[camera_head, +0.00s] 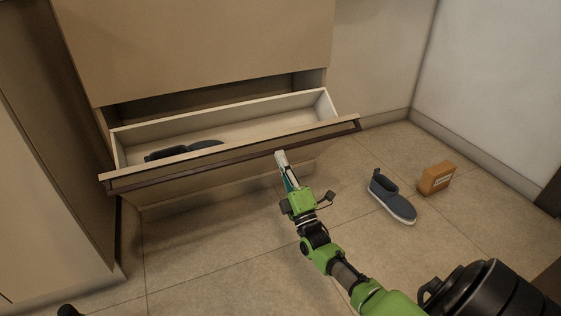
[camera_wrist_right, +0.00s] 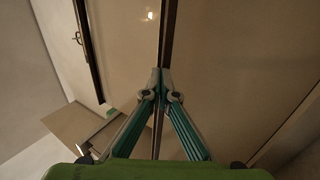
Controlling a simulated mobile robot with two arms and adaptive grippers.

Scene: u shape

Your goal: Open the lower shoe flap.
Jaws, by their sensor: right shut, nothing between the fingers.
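The lower shoe flap (camera_head: 240,161) of the beige cabinet is tilted open in the head view. Its dark top edge leans out toward me, and the pale compartment behind it shows. Dark shoes (camera_head: 184,150) lie inside at the left. My right gripper (camera_head: 280,154) is shut and empty at the flap's front, just below the dark edge, right of its middle. In the right wrist view the closed fingertips (camera_wrist_right: 160,78) meet at a dark strip; I cannot tell if they touch it.
A dark shoe with a white sole (camera_head: 393,198) and a small orange-brown box (camera_head: 437,178) stand on the tiled floor to the right. The closed upper front (camera_head: 200,45) is above the flap. The floor between flap and shoe is clear.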

